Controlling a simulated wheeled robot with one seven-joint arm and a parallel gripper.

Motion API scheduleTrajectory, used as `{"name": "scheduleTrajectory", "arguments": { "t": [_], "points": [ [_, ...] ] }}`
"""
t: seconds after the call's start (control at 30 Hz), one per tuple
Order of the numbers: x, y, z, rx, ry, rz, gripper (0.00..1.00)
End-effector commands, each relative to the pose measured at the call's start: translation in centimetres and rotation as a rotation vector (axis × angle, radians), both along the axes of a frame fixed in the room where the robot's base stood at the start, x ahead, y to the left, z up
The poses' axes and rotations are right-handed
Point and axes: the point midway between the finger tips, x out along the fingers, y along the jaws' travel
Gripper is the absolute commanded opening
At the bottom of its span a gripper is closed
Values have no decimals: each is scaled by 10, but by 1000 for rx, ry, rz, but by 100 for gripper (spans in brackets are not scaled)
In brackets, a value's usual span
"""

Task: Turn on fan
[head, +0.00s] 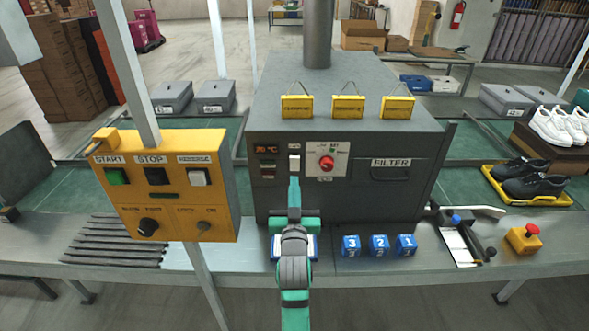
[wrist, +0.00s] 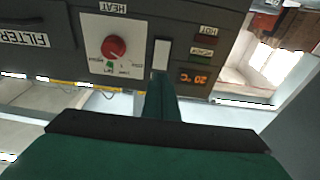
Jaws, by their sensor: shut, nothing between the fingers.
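A dark grey machine box (head: 225,185) stands on the bench with a white rocker switch (head: 294,163) on its front panel. The switch also shows in the wrist view (wrist: 161,55), which is upside down. My gripper (head: 294,182) is shut and empty, its fingertips pointing at the lower part of the switch. In the wrist view the closed fingers (wrist: 160,85) end right at the switch's edge; I cannot tell whether they touch it. The small label above the switch is too small to read.
A red heat knob (head: 326,163) sits just right of the switch, and a 20 °C display (head: 266,150) left of it. A yellow control box (head: 165,205) stands at left. Blue numbered blocks (head: 379,245) and a red emergency button (head: 532,229) are on the bench at right.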

Motion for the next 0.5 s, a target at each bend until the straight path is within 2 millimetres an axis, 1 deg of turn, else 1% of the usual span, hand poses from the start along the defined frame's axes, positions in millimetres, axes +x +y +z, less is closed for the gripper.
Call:
{"name": "scheduleTrajectory", "arguments": {
  "t": [0.03,0.2,0.33,0.5],
  "points": [
    [10,0,3,-2,-2,0,0],
    [38,0,8,-1,-1,0,0],
    [54,0,9,-1,0,0,0],
    [66,0,11,0,0,0,0]
  ]
}}
